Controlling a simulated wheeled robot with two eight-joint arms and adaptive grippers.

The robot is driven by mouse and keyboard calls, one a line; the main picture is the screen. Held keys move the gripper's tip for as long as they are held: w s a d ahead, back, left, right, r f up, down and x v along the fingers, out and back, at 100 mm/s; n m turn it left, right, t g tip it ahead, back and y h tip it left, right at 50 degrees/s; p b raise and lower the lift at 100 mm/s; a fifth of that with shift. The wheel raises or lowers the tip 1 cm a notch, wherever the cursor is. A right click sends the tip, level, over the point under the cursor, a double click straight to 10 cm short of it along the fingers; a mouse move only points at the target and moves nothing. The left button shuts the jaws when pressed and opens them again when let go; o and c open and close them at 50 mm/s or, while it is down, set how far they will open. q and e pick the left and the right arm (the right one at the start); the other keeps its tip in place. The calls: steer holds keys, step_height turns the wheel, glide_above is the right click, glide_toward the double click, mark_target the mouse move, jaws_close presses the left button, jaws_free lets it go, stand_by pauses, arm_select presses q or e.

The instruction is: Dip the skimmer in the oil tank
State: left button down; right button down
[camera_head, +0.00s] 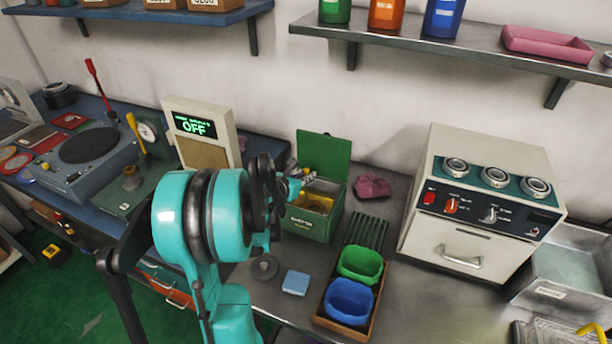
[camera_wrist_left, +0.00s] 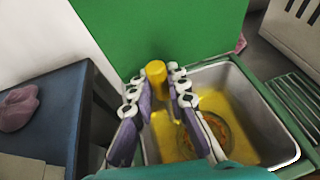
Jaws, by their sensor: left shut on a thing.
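The oil tank (camera_head: 308,224) is a green box with its lid raised, in the middle of the bench in the head view. In the left wrist view, its metal rim (camera_wrist_left: 282,160) surrounds yellow oil. My left gripper (camera_head: 296,181) is over the tank's left side, partly hidden behind my arm. The left wrist view shows the gripper (camera_wrist_left: 156,88) shut on the yellow handle of the skimmer (camera_wrist_left: 156,72). The skimmer's round head (camera_wrist_left: 207,136) is within the tank at the oil, with orange-brown rings visible in it. Its exact depth is unclear. My right gripper is not in view.
A wooden tray (camera_head: 321,318) with green and blue bowls and a rack stand in front of the tank. A blue block (camera_head: 296,282) lies nearby. A pink cloth (camera_head: 372,186) and a cream oven (camera_head: 480,205) are to the right. A sign (camera_head: 200,130) reads OFF.

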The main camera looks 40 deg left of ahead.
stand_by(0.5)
arm_select(q)
step_height(320, 180, up, 5)
steer(key=p, duration=0.3)
steer(key=shift+p, duration=0.3)
steer(key=shift+r+p, duration=2.85)
steer(key=shift+r, duration=0.35)
stand_by(1.0)
